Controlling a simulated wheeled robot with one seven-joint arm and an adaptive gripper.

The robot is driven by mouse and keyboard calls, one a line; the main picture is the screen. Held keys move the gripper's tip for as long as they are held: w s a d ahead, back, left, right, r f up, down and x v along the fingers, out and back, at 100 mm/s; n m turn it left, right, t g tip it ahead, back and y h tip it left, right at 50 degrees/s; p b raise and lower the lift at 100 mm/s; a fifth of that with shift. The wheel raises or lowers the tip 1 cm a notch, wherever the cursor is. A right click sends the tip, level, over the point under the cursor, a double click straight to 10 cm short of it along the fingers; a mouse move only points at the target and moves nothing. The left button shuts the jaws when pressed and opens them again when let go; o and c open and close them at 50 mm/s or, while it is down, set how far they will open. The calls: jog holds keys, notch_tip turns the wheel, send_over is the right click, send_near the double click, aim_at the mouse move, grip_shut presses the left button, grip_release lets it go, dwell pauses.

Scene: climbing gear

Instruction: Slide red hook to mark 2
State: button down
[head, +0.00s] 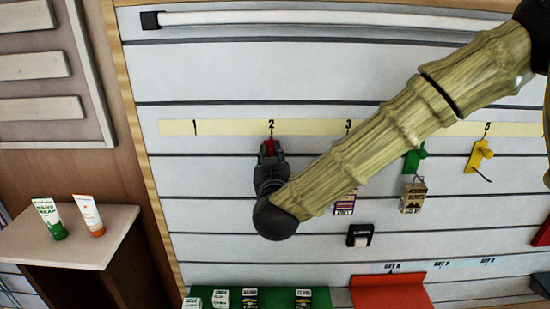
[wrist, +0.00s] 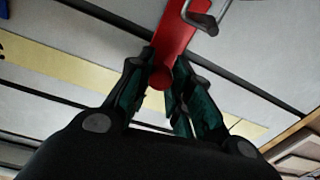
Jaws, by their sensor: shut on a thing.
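The red hook (head: 269,145) is on the slatted wall just under mark 2 (head: 271,125) of the yellow numbered strip (head: 228,127). My gripper (head: 268,154) is shut on the red hook from below. In the wrist view the red hook (wrist: 176,48) runs up from between the fingers of my gripper (wrist: 160,82), with a metal prong beside it. The hook's contact with the wall slot is hidden by my gripper in the head view.
A green hook (head: 414,158) with a hanging box (head: 413,198) and a yellow hook (head: 479,156) are to the right. My forearm covers part of the strip past mark 3. A shelf with two tubes (head: 70,216) stands at the lower left. Trays are below.

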jog(key=shift+f, duration=0.1)
jog(key=c, duration=1.3)
grip_release()
jog(key=shift+o, duration=0.2)
jog(key=shift+s, duration=0.15)
jog(key=s+d, duration=0.1)
jog(key=s, duration=1)
jog(key=shift+s+d, duration=0.25)
jog(key=shift+s, duration=0.1)
